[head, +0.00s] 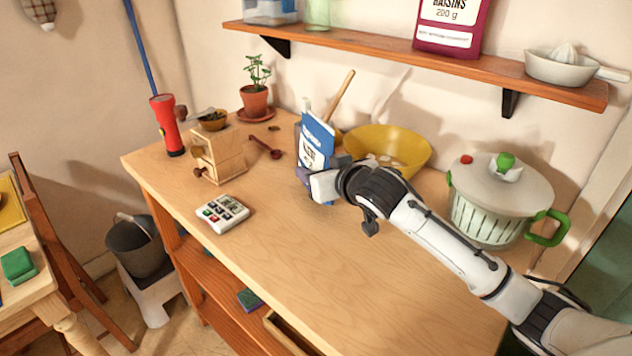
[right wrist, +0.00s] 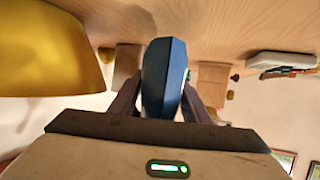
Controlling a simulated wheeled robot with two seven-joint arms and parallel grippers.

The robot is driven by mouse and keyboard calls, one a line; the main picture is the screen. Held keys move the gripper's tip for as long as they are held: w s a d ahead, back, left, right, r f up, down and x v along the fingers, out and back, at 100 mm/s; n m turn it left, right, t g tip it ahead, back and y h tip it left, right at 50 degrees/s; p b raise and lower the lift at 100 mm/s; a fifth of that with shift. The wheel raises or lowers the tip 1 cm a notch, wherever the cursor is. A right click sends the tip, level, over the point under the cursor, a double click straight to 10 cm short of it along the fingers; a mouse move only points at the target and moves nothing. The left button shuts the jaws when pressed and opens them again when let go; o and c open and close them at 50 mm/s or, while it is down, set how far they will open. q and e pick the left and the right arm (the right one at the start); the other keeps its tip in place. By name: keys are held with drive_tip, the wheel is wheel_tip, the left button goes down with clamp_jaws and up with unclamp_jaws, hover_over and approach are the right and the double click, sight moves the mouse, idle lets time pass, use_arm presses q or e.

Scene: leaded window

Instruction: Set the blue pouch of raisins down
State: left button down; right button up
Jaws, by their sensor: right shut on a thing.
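The blue pouch (head: 317,143) with a white label stands roughly upright over the back middle of the wooden worktop (head: 265,225). Its label is partly covered and I cannot read it fully. My right gripper (head: 314,181) is shut on the lower part of the pouch, reaching in from the right. In the right wrist view the blue pouch (right wrist: 165,75) sits between the two fingers of the gripper (right wrist: 163,105). I cannot tell whether its bottom touches the worktop. My left gripper is not in view.
Behind the pouch are a wooden handle (head: 341,95) and a yellow bowl (head: 405,150). A white-green pot (head: 485,215) stands right. The front worktop is clear.

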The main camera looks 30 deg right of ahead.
drive_tip(key=shift+f, duration=1.55)
drive_tip(key=shift+f, duration=0.2)
drive_tip(key=o, duration=1.2)
drive_tip(key=shift+o, duration=0.2)
drive_tip(key=shift+r, duration=0.1)
